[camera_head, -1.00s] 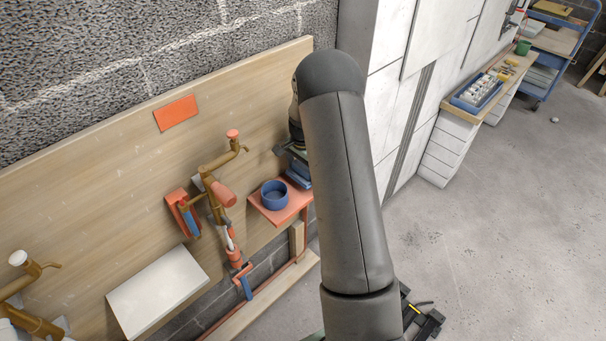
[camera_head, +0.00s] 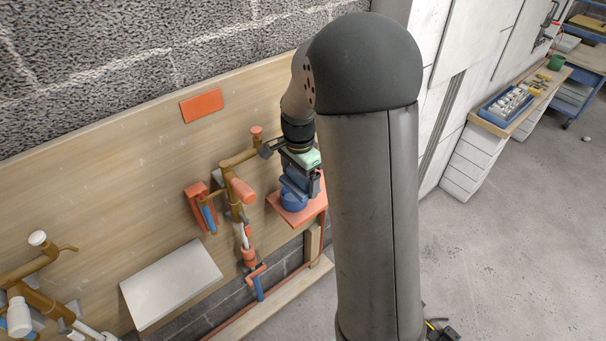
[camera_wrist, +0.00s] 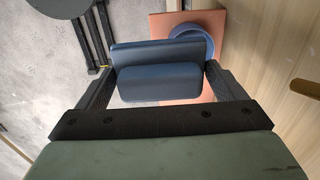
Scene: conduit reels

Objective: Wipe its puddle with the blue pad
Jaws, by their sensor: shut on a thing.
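A blue pad (camera_wrist: 158,84) is between the two dark fingers of my gripper (camera_wrist: 160,75) in the wrist view, and the fingers are shut on it. In the head view my gripper (camera_head: 301,184) is over the small orange shelf (camera_head: 315,207), with the blue pad (camera_head: 296,180) just above a round blue dish (camera_head: 292,202). The dish also shows beyond the pad in the wrist view (camera_wrist: 205,30). I cannot tell whether pad and dish touch. I cannot make out a puddle in either view.
Brown pipework with an orange-red handle (camera_head: 242,190) stands off the wooden board left of my gripper. A white sloped panel (camera_head: 170,283) is lower left, and a second pipe assembly (camera_head: 40,254) is at far left. White cabinets (camera_head: 440,60) stand right of my arm.

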